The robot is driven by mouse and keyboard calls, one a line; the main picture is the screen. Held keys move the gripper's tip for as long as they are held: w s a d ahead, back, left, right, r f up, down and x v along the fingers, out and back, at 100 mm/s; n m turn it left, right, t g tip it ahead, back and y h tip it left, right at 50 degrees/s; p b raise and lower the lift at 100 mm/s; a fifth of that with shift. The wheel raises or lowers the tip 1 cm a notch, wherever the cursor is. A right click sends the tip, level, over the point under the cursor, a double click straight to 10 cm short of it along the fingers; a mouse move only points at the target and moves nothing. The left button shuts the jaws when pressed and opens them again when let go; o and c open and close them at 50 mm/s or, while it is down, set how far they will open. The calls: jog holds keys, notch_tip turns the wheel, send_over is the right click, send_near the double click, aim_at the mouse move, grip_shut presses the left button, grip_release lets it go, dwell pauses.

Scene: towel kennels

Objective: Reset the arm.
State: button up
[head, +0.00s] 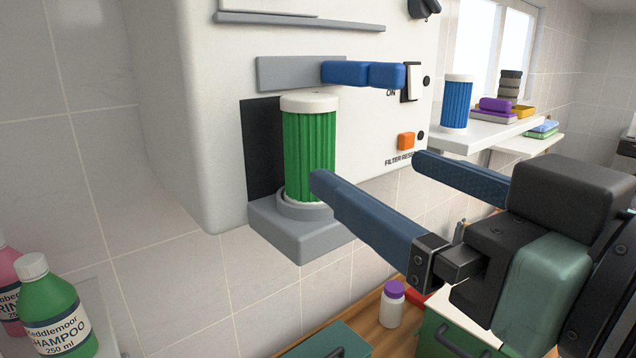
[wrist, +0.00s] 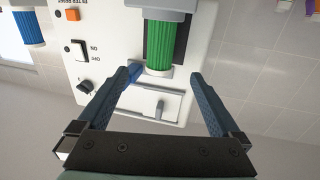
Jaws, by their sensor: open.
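My gripper (head: 365,180) is open and empty, with its two long blue fingers spread apart. In the head view it is in front of the white wall machine (head: 190,90), and one finger overlaps the lower part of a green ribbed filter (head: 310,155). In the wrist view the gripper (wrist: 163,88) frames the green filter (wrist: 159,45) between its fingers, farther off. Whether a finger touches anything cannot be told. The filter stands upright on a grey holder (head: 290,240) below a blue lever (head: 362,73).
An orange filter reset button (head: 406,140) and a white switch (head: 410,82) are on the machine. A blue filter (head: 456,103) stands on a shelf (head: 470,135) at right. A shampoo bottle (head: 55,310) is at lower left. A purple-capped jar (head: 392,305) stands below.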

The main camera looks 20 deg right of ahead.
jog(key=shift+w+a, duration=0.1)
jog(key=shift+w, duration=0.05)
jog(key=w+a+r+m+t+h+b, duration=0.2)
jog(key=w+a+r+t+b, duration=0.1)
jog(key=w+a+t, duration=0.25)
jog(key=s+a+r+t+h+b, duration=0.1)
jog(key=s+a+r+t, duration=0.2)
jog(key=a, duration=0.5)
jog(key=shift+s+r+t, duration=0.25)
jog(key=shift+s+t, duration=0.35)
jog(key=shift+t, duration=0.05)
